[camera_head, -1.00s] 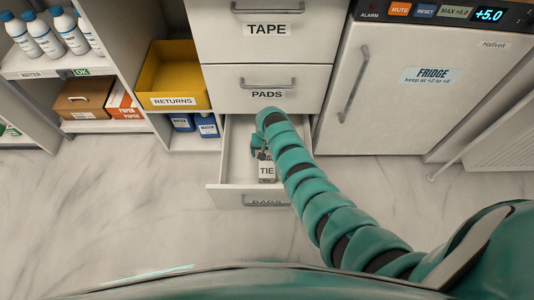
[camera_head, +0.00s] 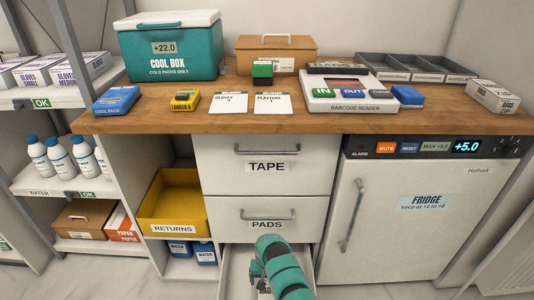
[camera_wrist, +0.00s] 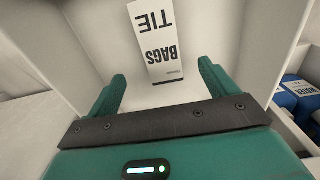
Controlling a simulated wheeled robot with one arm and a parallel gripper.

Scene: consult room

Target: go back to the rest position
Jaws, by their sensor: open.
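My gripper (camera_wrist: 161,90) is open in the wrist view, its two green fingers apart with nothing between them. It points down into the open bottom drawer (camera_head: 310,262). A white box labelled "BAGS TIE" (camera_wrist: 152,40) lies in the drawer beyond the fingertips, apart from them. In the head view my green arm comes up from the bottom edge and hides most of the drawer's inside. The gripper (camera_head: 257,272) shows only partly there.
Above are the shut PADS drawer (camera_head: 267,236) and TAPE drawer (camera_head: 267,185), under a wooden counter (camera_head: 220,124). The fridge (camera_head: 400,230) stands right. The yellow RETURNS bin (camera_head: 172,226) and water bottles (camera_head: 60,160) are on shelves left.

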